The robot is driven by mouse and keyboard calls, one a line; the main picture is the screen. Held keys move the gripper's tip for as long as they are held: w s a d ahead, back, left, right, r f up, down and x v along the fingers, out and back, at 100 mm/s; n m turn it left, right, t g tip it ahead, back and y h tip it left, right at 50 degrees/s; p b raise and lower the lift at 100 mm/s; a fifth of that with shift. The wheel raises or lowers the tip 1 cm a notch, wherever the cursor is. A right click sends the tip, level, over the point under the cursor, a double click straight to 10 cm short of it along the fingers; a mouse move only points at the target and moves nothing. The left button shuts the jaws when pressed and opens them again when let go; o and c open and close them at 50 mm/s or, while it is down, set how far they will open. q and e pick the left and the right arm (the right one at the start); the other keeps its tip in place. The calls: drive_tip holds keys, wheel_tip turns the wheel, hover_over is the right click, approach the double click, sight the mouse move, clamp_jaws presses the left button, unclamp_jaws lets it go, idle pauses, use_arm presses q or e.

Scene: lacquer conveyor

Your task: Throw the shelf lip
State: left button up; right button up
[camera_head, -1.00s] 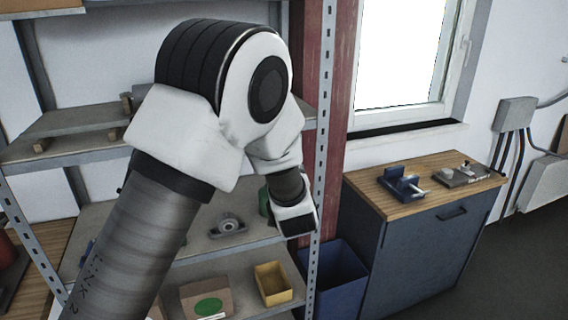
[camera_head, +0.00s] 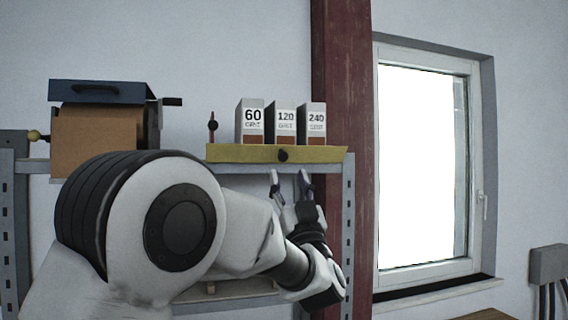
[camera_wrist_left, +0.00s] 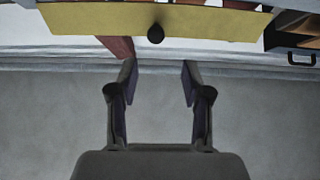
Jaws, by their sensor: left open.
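The shelf lip (camera_head: 240,153) is a yellow bar along the front of the top shelf, with a dark round knob (camera_head: 283,155) at its middle. In the left wrist view the lip (camera_wrist_left: 90,22) crosses the top, with the knob (camera_wrist_left: 155,33) hanging from it. My left gripper (camera_head: 289,178) is open and empty, fingers pointing up, just below the knob. In the left wrist view the gripper (camera_wrist_left: 159,70) has the knob beyond its fingertips, roughly between their lines; nothing is between the fingers. My right gripper is not in view.
Boxes marked 60 (camera_head: 251,116), 120 (camera_head: 285,118) and 240 (camera_head: 316,119) stand behind the lip. A small red upright piece (camera_head: 212,127) is at its left end. A red post (camera_head: 342,90) rises at right.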

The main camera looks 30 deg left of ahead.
sight(284, 158)
use_arm(q)
drive_tip(key=w+a+r+p, duration=0.1)
drive_tip(key=w, duration=0.1)
drive_tip(key=w+a+r+p, duration=0.2)
drive_tip(key=shift+a+r, duration=0.35)
drive_tip(key=shift+r, duration=0.1)
drive_tip(key=shift+s+r, duration=0.1)
drive_tip(key=shift+r, duration=0.05)
drive_tip(key=shift+s, duration=0.15)
drive_tip(key=shift+w, duration=0.3)
clamp_jaws()
drive_tip(key=shift+f, duration=0.2)
